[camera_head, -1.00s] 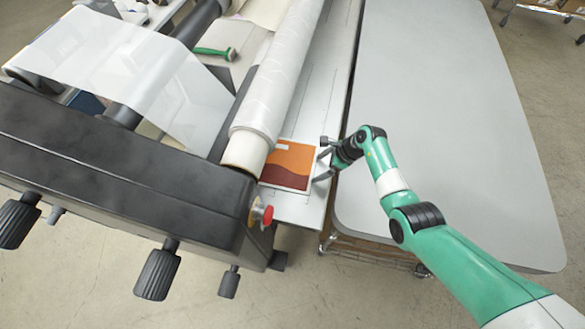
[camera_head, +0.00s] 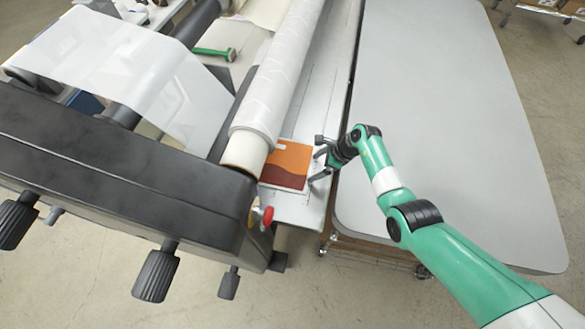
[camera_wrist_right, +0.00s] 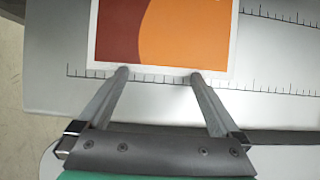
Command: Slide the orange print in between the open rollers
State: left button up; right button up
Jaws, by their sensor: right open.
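The orange print (camera_head: 290,162), orange with a dark red-brown wave and a pale border, lies flat on the grey feed bed (camera_head: 300,208) at the near end of the laminator. Its left part goes out of sight under the white film-covered roller (camera_head: 268,105); the gap between the rollers is hidden. My right gripper (camera_head: 314,166) is open at the print's right edge. In the right wrist view both fingertips (camera_wrist_right: 159,73) are apart and meet the print's pale edge (camera_wrist_right: 165,71), with nothing between them. My left gripper is out of view.
The black end housing (camera_head: 120,165) with knobs and a red button (camera_head: 267,215) stands left of the print. A large grey table (camera_head: 440,120), mostly bare, lies to the right. A green-handled tool (camera_head: 214,53) rests behind the roller.

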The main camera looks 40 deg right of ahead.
jog(key=shift+s+d+p, duration=0.4)
jog(key=shift+s+p, duration=0.05)
dwell(0.4)
jog(key=p+v, duration=0.4)
jog(key=p, duration=0.1)
jog(key=p+v, duration=0.2)
jog(key=shift+w+a+r, duration=0.25)
jog(key=shift+w+r, duration=0.1)
jog(key=shift+r, duration=0.1)
dwell(0.4)
